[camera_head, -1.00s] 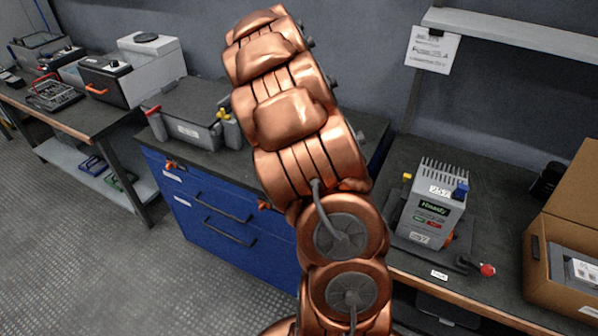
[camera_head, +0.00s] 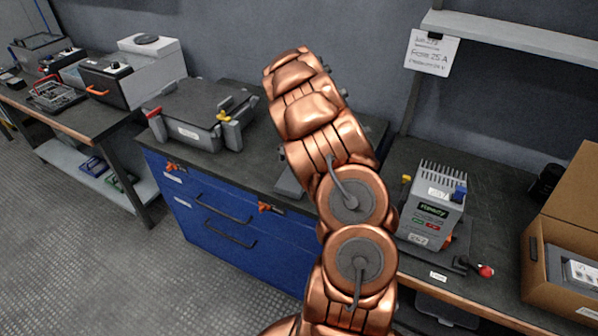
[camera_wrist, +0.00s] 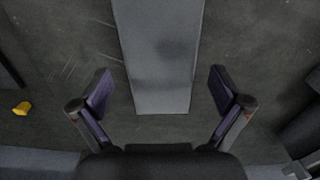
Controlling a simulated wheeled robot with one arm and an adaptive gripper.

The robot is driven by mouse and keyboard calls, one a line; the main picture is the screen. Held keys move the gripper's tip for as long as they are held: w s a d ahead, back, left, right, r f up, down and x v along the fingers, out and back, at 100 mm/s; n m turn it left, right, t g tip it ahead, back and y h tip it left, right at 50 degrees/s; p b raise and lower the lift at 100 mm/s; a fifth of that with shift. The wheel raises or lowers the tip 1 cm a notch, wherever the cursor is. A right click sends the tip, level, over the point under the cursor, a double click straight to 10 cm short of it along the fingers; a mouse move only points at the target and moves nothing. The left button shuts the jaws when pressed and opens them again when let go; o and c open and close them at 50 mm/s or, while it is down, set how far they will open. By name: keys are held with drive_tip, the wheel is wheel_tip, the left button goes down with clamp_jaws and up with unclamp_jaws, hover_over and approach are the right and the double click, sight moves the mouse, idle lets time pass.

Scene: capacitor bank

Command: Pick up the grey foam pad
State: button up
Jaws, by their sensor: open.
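In the wrist view, a long flat grey slab, which looks like the grey foam pad (camera_wrist: 158,55), lies on the dark worktop. Its near end lies between the two fingers of my gripper (camera_wrist: 161,88), with a gap on each side. The gripper is open and nothing is held. The slab runs on past the top edge of the wrist view, so its far end is out of sight. In the head view, part of a grey flat piece (camera_head: 288,183) shows on the bench just left of my arm. My gripper is hidden behind the arm there.
A grey case with clamps (camera_head: 195,115) stands on the blue cabinet (camera_head: 215,215), left of my arm. A grey device with a small display (camera_head: 432,205) and an open cardboard box (camera_head: 565,250) stand to the right. A small yellow piece (camera_wrist: 22,108) lies left of the gripper.

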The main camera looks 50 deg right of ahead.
drive_tip(key=shift+f+p, duration=0.65)
drive_tip(key=shift+f, duration=1.3)
drive_tip(key=c, duration=0.7)
drive_tip(key=shift+w+r, duration=0.1)
